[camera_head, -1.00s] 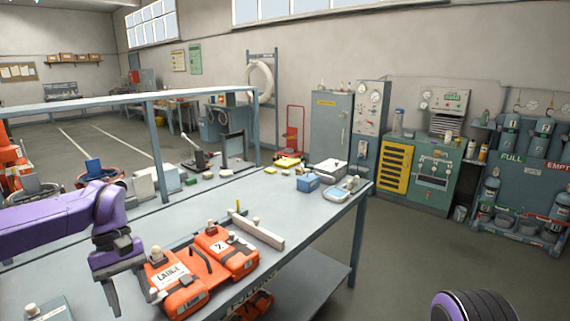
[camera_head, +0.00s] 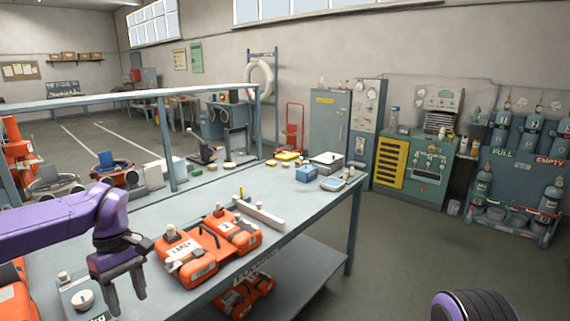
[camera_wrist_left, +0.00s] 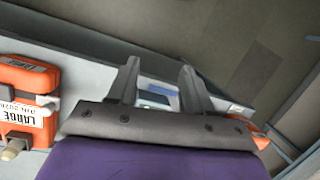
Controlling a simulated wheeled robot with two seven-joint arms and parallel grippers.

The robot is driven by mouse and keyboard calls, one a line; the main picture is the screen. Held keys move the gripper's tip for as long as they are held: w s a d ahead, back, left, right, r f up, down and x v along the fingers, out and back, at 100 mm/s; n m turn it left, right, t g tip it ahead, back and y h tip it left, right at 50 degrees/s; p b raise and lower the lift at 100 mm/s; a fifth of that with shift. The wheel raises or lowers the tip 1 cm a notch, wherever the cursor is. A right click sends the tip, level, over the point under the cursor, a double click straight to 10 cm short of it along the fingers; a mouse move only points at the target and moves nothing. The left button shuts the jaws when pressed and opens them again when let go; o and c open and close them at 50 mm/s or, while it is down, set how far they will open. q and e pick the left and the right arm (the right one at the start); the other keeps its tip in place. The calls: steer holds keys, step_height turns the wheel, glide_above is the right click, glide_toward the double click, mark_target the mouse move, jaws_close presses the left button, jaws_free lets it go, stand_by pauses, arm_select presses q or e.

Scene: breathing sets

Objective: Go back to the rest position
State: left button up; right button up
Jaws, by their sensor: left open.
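My left gripper (camera_head: 126,296) hangs from the purple arm at the left, above the near side of the workbench (camera_head: 318,222). It is open and empty, left of the orange breathing sets. In the left wrist view the two fingers (camera_wrist_left: 160,82) stand apart with nothing between them. One orange set (camera_head: 187,258) with a "LARGE" label lies on the bench, and it also shows in the left wrist view (camera_wrist_left: 27,98). A second orange set (camera_head: 236,232) lies beside it to the right. My right gripper does not show; only a dark round part of mine is at the bottom right.
A grey device with a round knob (camera_head: 84,300) sits on the bench just left of the left gripper. A light bar (camera_head: 259,215) lies behind the sets. Another orange set (camera_head: 243,296) is on the lower shelf. The floor to the right is clear.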

arm_select(q)
steer(key=w+a+f+n+t+y, duration=0.1)
steer(key=a+f+n+t+y, duration=0.15)
steer(key=f+y, duration=0.2)
steer(key=a+f+n+t+y, duration=0.1)
steer(key=a+f+n+y, duration=0.25)
steer(key=f, duration=0.25)
steer(key=s+d+f+m+t+b, duration=0.1)
steer(key=s+d+f+m+t, duration=0.15)
steer(key=f, duration=0.45)
steer(key=s+d+f+m+t+b, duration=0.1)
steer(key=s+d+f+m+t, duration=0.15)
steer(key=f, duration=0.55)
steer(key=s+d+f+m+g+h+b, duration=0.1)
steer(key=s+f, duration=0.3)
steer(key=s, duration=0.4)
steer(key=s+d+f+m+h, duration=0.1)
steer(key=s+f+m, duration=0.2)
steer(key=s+f, duration=0.2)
steer(key=s+d+f+m+g+h+b, duration=0.1)
steer(key=s+f, duration=0.3)
steer(key=s, duration=0.8)
steer(key=shift+d+f+m+g+b, duration=0.25)
steer(key=shift+m+g+b, duration=0.1)
steer(key=shift+m, duration=0.45)
